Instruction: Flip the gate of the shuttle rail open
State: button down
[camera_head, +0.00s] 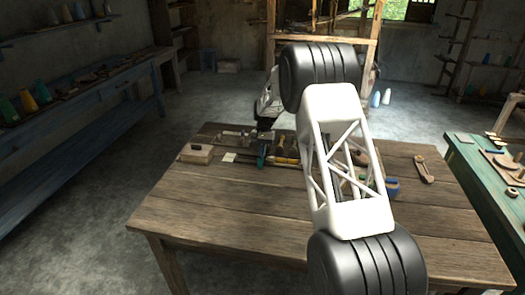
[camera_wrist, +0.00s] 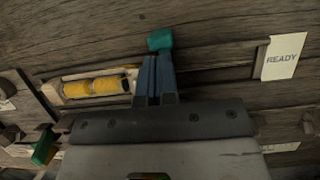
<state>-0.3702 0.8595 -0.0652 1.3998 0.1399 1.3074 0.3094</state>
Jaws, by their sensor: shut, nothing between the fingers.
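The rail (camera_wrist: 200,76) appears as a narrow wooden strip across the wrist view, with a yellow-wound shuttle (camera_wrist: 95,87) in its left part. A teal block (camera_wrist: 160,40), possibly the gate's tab, stands at the tips of my gripper (camera_wrist: 155,60). In the head view a teal piece (camera_head: 263,154) stands among the tools at the table's back. My gripper's blue-grey fingers are shut together with nothing between them. They overlap the rail just right of the shuttle in the wrist view. I cannot tell whether they touch the teal block. My arm hides part of the table.
A card marked READY (camera_wrist: 284,56) lies right of the fingers. A green piece (camera_wrist: 44,147) is at lower left. On the table (camera_head: 220,215) are a wooden block (camera_head: 196,154) and a wooden tool (camera_head: 424,170). The table's front left is clear.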

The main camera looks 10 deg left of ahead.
jog(key=shift+s, duration=0.1)
jog(key=shift+s, duration=2.6)
jog(key=shift+w, duration=0.15)
jog(key=shift+w+f, duration=0.1)
jog(key=shift+w, duration=0.5)
jog(key=w, duration=0.1)
jog(key=w+r, duration=0.1)
jog(key=w, duration=0.1)
jog(key=v, duration=0.9)
jog(key=shift+r, duration=0.2)
